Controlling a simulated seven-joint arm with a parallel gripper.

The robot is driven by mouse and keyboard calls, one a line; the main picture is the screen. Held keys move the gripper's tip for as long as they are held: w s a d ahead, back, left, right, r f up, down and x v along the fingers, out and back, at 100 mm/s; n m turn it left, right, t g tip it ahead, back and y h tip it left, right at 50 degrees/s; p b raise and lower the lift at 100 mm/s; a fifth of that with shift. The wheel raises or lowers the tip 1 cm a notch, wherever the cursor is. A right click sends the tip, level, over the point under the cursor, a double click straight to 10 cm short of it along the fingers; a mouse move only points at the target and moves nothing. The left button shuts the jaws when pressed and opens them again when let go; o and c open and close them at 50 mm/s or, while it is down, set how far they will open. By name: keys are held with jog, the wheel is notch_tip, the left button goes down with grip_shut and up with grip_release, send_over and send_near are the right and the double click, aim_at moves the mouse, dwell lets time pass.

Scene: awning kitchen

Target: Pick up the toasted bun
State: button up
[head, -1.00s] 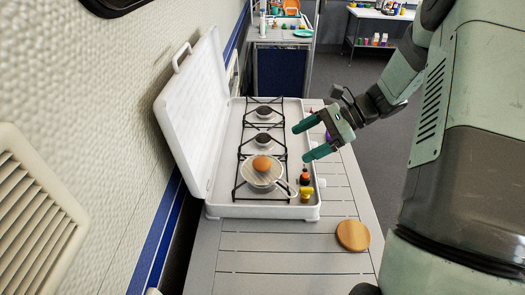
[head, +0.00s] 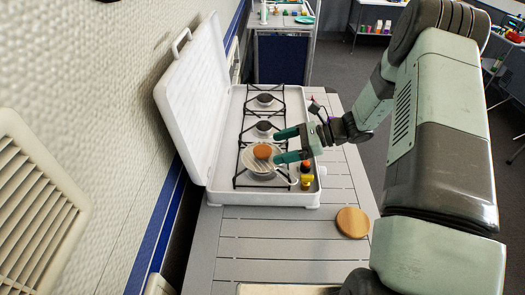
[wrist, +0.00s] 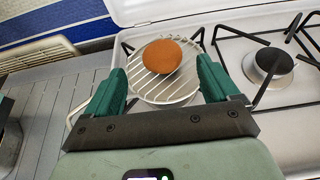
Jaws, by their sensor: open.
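The toasted bun (head: 263,151) is a round orange-brown piece. It lies on a round wire toasting rack (head: 253,166) over the front burner of the white camp stove. My gripper (head: 276,145) is open, with its green fingers pointing left toward the bun from the stove's right side. In the wrist view the bun (wrist: 162,57) lies ahead, beyond and between the spread fingertips of my gripper (wrist: 160,82). The fingers do not appear to touch it. The rack (wrist: 185,88) shows under the bun and between the fingers.
The stove's raised lid (head: 195,95) stands along the left, by the wall. A round wooden board (head: 352,222) lies on the slatted table (head: 270,250), which is mostly clear at the front.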

aim_at(271, 150)
jog(key=x, duration=0.3)
jog(key=shift+w+a+f, duration=0.1)
jog(key=shift+w+a, duration=0.05)
jog(key=shift+a, duration=0.05)
jog(key=shift+f, duration=0.1)
jog(key=c, duration=1.1)
jog(key=shift+c, duration=0.2)
jog(key=shift+d, duration=0.1)
